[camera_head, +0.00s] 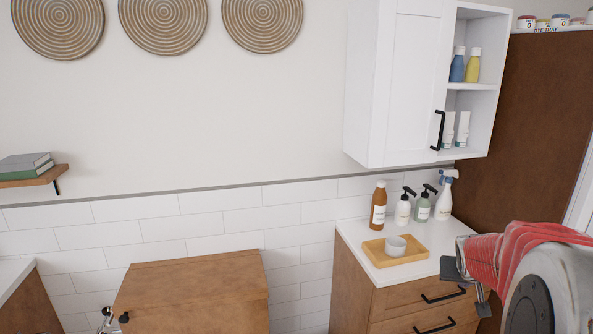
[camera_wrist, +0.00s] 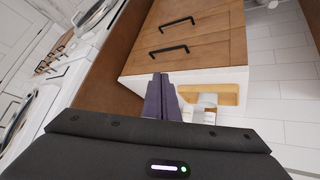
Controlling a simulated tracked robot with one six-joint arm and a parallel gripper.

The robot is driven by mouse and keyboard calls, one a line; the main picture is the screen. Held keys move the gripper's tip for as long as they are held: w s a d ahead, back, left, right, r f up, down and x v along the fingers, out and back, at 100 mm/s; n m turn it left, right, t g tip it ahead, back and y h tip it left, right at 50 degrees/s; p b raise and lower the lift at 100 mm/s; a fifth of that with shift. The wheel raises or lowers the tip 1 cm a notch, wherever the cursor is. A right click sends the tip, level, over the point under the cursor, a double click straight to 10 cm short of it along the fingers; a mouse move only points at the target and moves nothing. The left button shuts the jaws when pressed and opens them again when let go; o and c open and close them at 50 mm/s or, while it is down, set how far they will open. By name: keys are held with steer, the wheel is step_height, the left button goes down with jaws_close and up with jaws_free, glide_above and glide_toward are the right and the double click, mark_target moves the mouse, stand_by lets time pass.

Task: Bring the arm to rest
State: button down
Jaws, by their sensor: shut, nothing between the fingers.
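My gripper (camera_head: 464,272) shows at the lower right of the head view, beside the front right of the white-topped wooden cabinet (camera_head: 350,232). In the wrist view my gripper (camera_wrist: 161,80) has its dark purple fingers together with nothing between them. The fingers point toward the same cabinet, which appears upside down there with its drawers and black handles (camera_wrist: 168,49). Part of my arm is cut off by the right edge of the head view.
On the counter are a wooden tray (camera_head: 376,251) with a white cup (camera_head: 396,246), a brown bottle (camera_head: 379,206), two pump bottles and a spray bottle (camera_head: 444,198). A white wall cabinet (camera_head: 394,85) hangs above. A tall brown panel (camera_head: 530,130) stands at right.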

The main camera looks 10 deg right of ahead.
steer(key=s+a+r+n+y, duration=0.1)
steer(key=s+a, duration=0.5)
steer(key=a, duration=0.6)
steer(key=s+a+r+n+y, duration=0.1)
steer(key=s+a+n+y, duration=0.2)
steer(key=a, duration=1)
steer(key=s+a+r+n+y, duration=0.1)
steer(key=s+a+n+y, duration=0.1)
steer(key=s+a, duration=0.7)
steer(key=a, duration=0.4)
steer(key=shift+s+r, duration=0.2)
steer(key=shift+r, duration=0.15)
steer(key=shift+a, duration=0.1)
